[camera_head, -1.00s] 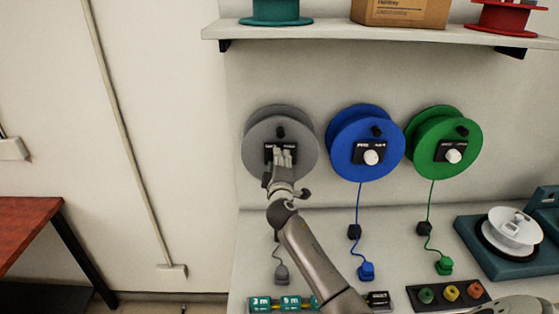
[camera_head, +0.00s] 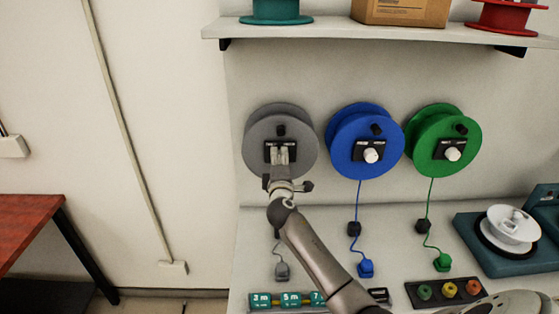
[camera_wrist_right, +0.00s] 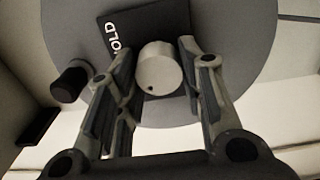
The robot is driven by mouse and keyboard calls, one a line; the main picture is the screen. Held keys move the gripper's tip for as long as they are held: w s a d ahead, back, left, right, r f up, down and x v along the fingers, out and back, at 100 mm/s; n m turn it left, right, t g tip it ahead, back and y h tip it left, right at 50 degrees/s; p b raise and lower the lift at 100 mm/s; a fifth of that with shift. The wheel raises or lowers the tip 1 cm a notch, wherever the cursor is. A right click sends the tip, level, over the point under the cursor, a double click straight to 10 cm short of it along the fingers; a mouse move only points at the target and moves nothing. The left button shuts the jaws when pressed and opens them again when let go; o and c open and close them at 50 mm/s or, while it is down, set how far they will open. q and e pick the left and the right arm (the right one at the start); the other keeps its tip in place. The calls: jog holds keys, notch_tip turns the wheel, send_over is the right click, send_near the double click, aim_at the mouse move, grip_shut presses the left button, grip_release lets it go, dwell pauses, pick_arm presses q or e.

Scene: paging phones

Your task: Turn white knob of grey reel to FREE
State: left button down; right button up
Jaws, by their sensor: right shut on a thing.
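The grey reel (camera_head: 262,132) is mounted on the wall at the left of three reels, with a black label plate (camera_head: 269,152) on its face. My right gripper (camera_head: 282,153) is at that plate, its fingers pointing at the reel. In the right wrist view the white knob (camera_wrist_right: 160,68) sits between the fingertips (camera_wrist_right: 158,70) and the gripper is shut on it. A small dark dot shows low on the knob. Part of a word, "OLD", shows on the plate; the rest of the lettering is hidden. My left gripper is not in view.
A blue reel (camera_head: 356,130) and a green reel (camera_head: 437,128) with white knobs hang to the right. A dark crank handle (camera_wrist_right: 71,82) stands out from the grey reel beside my fingers.

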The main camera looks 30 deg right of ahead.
jog(key=o, duration=1)
jog(key=shift+s+a, duration=0.1)
jog(key=v, duration=1.2)
